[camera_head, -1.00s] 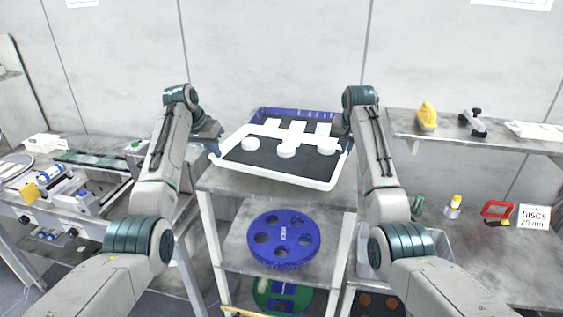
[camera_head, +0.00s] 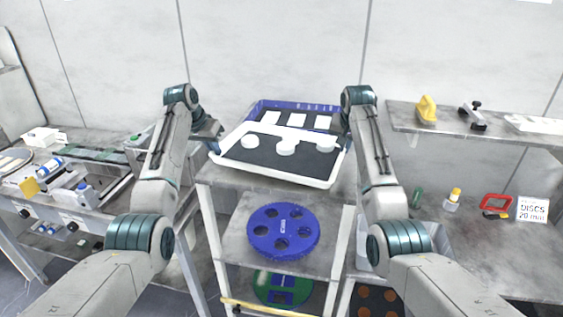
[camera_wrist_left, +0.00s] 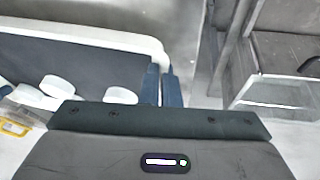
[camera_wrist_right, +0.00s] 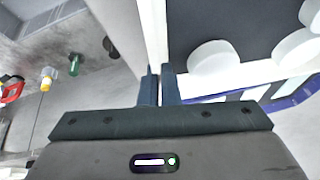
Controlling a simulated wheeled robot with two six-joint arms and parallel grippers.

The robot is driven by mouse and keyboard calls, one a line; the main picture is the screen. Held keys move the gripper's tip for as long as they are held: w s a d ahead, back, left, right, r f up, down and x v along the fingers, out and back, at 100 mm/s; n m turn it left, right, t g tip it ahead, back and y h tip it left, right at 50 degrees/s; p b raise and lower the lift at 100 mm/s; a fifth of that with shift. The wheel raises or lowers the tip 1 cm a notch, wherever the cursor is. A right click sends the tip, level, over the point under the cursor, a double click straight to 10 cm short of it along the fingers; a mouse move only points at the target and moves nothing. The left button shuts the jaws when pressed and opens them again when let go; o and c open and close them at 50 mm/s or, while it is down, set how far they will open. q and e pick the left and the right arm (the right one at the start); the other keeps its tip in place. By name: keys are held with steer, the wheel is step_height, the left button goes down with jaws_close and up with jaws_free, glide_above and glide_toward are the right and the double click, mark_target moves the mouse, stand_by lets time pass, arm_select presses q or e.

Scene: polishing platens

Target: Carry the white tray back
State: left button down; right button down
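The white tray (camera_head: 285,176) has a dark lining and carries several white discs, including one (camera_head: 286,146) near its middle. It looks held slightly above the grey stand, near its front. My left gripper (camera_head: 214,146) is shut on the tray's left rim; the rim meets the fingertips (camera_wrist_left: 165,86) in the left wrist view. My right gripper (camera_head: 346,143) is shut on the right rim, which shows between its fingertips (camera_wrist_right: 160,84) in the right wrist view. The tray looks about level.
A blue tray (camera_head: 300,107) with white cards stands behind the white tray. The grey stand (camera_head: 230,178) carries a blue holed disc (camera_head: 283,231) on a lower shelf. Benches stand at left and right; a raised shelf at right holds a yellow-handled block (camera_head: 427,108).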

arm_select(q)
steer(key=shift+s+f, duration=0.1)
steer(key=shift+f, duration=0.25)
arm_select(e)
steer(key=shift+s+f, duration=0.1)
steer(key=shift+f, duration=0.25)
arm_select(q)
steer(key=shift+f, duration=0.5)
arm_select(e)
steer(key=shift+f, duration=0.5)
arm_select(q)
steer(key=c, duration=2)
jaws_free()
steer(key=shift+f, duration=0.15)
arm_select(e)
steer(key=c, duration=2)
jaws_free()
steer(key=shift+f, duration=0.15)
arm_select(q)
steer(key=o, duration=0.3)
arm_select(e)
steer(key=o, duration=0.3)
arm_select(q)
steer(key=shift+s, duration=0.1)
arm_select(e)
steer(key=shift+s, duration=0.1)
